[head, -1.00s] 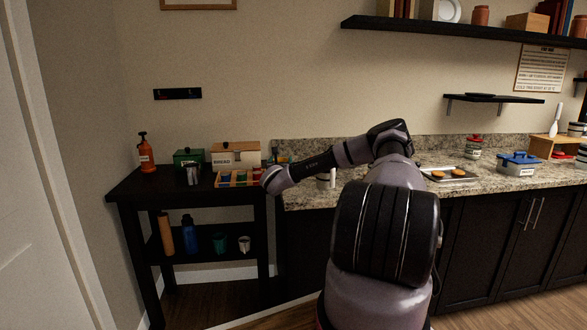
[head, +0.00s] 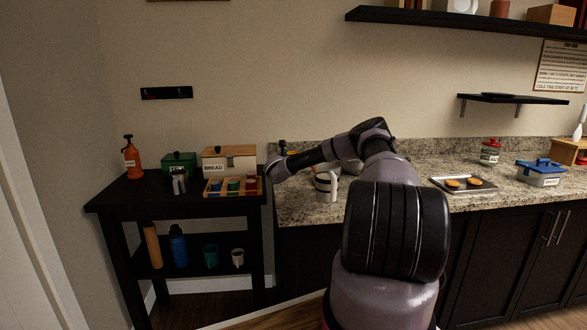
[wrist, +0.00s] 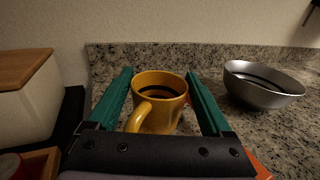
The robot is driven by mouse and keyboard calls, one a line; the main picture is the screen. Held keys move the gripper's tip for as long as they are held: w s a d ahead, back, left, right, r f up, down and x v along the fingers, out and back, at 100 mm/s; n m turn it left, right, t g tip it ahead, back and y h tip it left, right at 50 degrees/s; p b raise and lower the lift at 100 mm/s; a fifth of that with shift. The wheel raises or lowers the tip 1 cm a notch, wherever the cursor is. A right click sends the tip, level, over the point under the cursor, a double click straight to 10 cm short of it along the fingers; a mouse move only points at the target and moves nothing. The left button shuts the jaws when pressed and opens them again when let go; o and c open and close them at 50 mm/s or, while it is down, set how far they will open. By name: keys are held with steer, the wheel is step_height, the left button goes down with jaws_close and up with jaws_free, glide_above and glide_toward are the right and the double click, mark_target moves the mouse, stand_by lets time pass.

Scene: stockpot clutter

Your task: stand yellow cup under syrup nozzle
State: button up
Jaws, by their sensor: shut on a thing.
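The yellow cup (wrist: 160,88) stands upright between the two teal fingers of my gripper (wrist: 158,76) in the wrist view, its handle toward the camera. The gripper is shut on it, over or on the speckled granite counter; I cannot tell if the cup's base touches the stone. In the head view my wrist hides the gripper and cup at the counter's left end. I cannot make out a syrup nozzle for sure. An orange pump bottle (head: 132,158) stands at the left of the black shelf unit.
A metal bowl (wrist: 262,84) stands right of the cup. A bread box (head: 229,160), green box (head: 179,163) and wooden tray (head: 216,193) crowd the shelf top. A baking tray (head: 463,184) lies farther right.

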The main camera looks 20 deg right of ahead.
steer(key=shift+f, duration=2.85)
steer(key=shift+f, duration=0.1)
steer(key=o, duration=1.3)
steer(key=shift+c, duration=0.2)
